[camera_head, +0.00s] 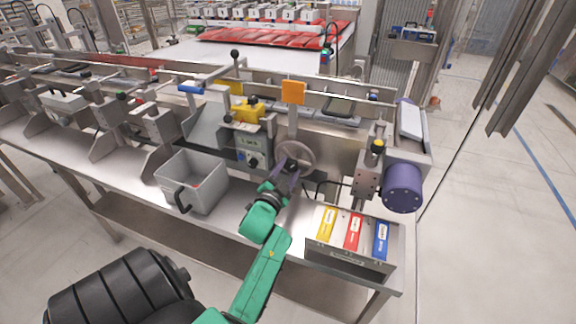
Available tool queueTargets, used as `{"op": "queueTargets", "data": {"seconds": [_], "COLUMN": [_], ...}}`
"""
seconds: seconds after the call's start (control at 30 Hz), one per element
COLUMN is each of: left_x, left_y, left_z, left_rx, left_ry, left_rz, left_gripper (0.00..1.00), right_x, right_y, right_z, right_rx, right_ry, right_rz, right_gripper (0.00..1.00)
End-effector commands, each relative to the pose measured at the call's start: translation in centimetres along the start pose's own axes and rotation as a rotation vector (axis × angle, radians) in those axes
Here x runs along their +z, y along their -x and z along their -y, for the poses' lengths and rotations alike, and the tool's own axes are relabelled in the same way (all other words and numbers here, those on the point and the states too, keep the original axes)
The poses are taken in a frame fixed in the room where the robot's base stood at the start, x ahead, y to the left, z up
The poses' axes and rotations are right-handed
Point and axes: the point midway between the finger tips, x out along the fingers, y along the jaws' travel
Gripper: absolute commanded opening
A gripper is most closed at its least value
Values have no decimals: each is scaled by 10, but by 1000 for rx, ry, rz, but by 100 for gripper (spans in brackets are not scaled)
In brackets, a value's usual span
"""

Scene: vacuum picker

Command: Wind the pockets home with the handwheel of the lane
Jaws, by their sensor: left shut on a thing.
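The handwheel (311,146) is a grey ring with spokes on the front of the lane, below an orange square plate (293,91). My left gripper (291,167), purple-grey at the end of my green arm, is at the wheel's lower left and hides part of its rim. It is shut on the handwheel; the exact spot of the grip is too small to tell. The pockets cannot be made out clearly on the lane (345,120) behind the wheel. My right gripper is not in view.
A grey bin (192,182) with a black handle stands left of my arm. A tray holding yellow, red and blue labelled blocks (353,232) is at the right front. A purple motor (401,188) sticks out at the lane's right end. A control box (250,148) stands left of the wheel.

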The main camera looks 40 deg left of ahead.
Motion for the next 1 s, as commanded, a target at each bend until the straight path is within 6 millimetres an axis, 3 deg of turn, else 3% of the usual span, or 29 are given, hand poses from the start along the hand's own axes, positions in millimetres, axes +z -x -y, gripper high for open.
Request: {"op": "queueTargets", "data": {"seconds": [0.6,1.0], "left_x": [-2,0], "left_y": [0,0], "left_z": [-2,-4], "left_rx": [2,2], "left_ry": [550,727], "left_rz": [4,4], "left_gripper": [0,0], "right_x": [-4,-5], "right_y": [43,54], "right_z": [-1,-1], "right_rx": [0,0], "right_ry": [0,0], "right_rz": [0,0], "right_gripper": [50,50]}}
